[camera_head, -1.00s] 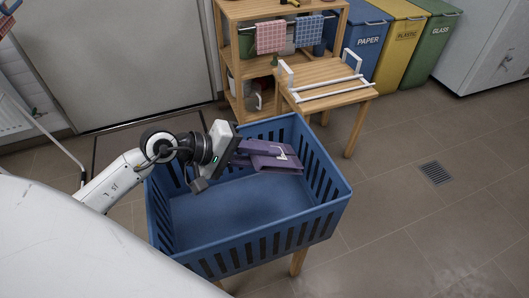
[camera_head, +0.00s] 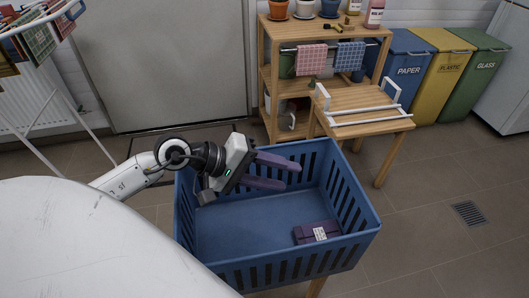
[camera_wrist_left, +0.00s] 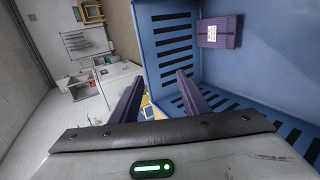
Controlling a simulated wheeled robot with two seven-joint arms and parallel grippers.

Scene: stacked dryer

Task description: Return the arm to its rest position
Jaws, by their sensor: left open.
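My left gripper (camera_head: 291,175) is open, its two purple fingers apart and empty, over the left-back part of a blue slatted basket (camera_head: 362,228). The left wrist view also shows the two separated fingers (camera_wrist_left: 160,76) with nothing between them. A dark purple box (camera_head: 317,232) with a white label lies on the basket floor at the front right, apart from the gripper. The box also shows in the left wrist view (camera_wrist_left: 219,32) at the upper right. My left arm reaches in from the left, across the basket's left rim. My right gripper is not in view.
A wooden shelf (camera_head: 268,75) with pots and hanging cloths stands behind the basket. A small wooden table (camera_head: 385,125) with a white rack is at the back right. Paper, plastic and glass bins stand beyond. A drying rack (camera_head: 60,90) is at the left. Floor at right is clear.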

